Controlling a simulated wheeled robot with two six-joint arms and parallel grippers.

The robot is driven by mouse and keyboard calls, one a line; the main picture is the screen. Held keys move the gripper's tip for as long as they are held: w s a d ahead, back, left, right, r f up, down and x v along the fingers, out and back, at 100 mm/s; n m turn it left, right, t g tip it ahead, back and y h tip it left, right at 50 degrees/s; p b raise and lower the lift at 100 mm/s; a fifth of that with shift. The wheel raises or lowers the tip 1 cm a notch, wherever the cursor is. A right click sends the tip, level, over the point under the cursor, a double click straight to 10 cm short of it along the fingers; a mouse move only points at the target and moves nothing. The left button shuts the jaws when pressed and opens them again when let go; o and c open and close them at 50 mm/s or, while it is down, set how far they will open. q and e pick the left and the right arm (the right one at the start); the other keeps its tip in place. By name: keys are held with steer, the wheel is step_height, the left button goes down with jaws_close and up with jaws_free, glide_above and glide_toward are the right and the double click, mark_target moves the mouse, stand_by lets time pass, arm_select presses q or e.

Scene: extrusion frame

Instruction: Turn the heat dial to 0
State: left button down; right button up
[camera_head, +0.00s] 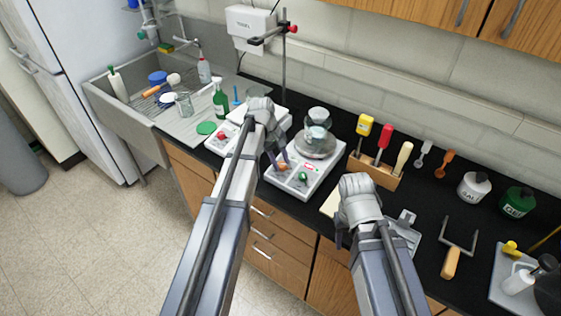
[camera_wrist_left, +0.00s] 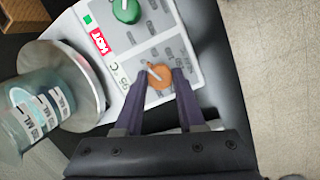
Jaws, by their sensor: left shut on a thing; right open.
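The hotplate stirrer (camera_head: 312,185) stands on the black bench, with a beaker (camera_head: 318,135) on its round plate. Its front panel carries an orange dial (camera_wrist_left: 159,82) and a green dial (camera_wrist_left: 126,10). A red "HOT" label and a "95 °C" readout show on the panel in the left wrist view. My left gripper (camera_head: 281,163) is shut on the orange dial, one finger on each side. The dial's pale pointer is turned toward the upper left in that view. My right gripper (camera_head: 342,237) is open and empty near the bench's front edge, its fingertips partly hidden.
A second device with a red dial (camera_head: 222,136) stands left of the hotplate, partly behind my left arm. A wooden rack (camera_head: 374,173) with coloured-handled tools stands to the right. A green bottle (camera_head: 220,100) and the sink lie to the left.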

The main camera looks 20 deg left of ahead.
mark_target(274, 171)
arm_select(q)
steer(key=shift+n, duration=0.6)
steer(key=c, duration=0.5)
jaws_free()
steer(key=shift+r, duration=0.1)
steer(key=p+v, duration=0.7)
steer(key=shift+a+r, duration=0.15)
steer(key=shift+r, duration=0.15)
steer(key=shift+s, duration=0.1)
